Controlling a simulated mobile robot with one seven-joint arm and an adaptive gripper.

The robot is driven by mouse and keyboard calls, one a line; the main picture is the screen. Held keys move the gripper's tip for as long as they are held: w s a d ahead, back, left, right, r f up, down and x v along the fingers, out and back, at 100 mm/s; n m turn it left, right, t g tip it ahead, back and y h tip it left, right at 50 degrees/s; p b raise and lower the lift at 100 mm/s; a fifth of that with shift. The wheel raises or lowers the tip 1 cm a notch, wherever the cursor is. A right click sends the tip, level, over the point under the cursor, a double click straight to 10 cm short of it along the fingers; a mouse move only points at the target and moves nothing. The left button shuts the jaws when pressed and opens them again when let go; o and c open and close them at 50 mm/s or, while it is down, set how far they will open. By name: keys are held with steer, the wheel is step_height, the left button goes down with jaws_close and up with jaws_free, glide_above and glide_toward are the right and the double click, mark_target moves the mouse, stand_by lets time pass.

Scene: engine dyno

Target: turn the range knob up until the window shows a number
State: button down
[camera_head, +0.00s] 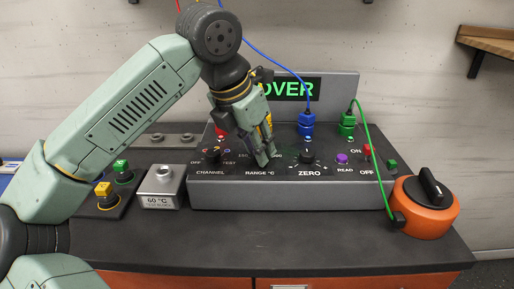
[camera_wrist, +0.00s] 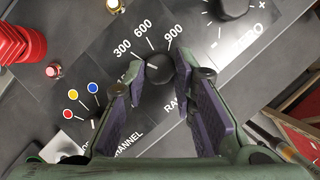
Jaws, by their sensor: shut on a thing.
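The range knob (camera_wrist: 157,69) is black and round, on the sloped panel of a grey instrument box (camera_head: 340,193). In the wrist view it sits between my two fingertips, with the marks 300, 600 and 900 printed around it. My gripper (camera_head: 265,158) is shut on the knob from above; in the head view the fingers hide the knob, above the label RANGE °C. The display window (camera_head: 290,88) shows OVER in green letters, with its left end partly behind my wrist.
The channel knob (camera_head: 212,156) is left of my gripper and the zero knob (camera_head: 307,157) close on its right. A blue plug (camera_head: 306,124) and a green plug (camera_head: 347,122) stand behind with cables. An orange round device (camera_head: 425,208) sits at right. The front counter is clear.

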stand_by(0.3)
steer(key=c, duration=1.3)
jaws_free()
steer(key=v, duration=1.2)
steer(key=shift+w+r, duration=0.1)
steer(key=shift+w, duration=0.05)
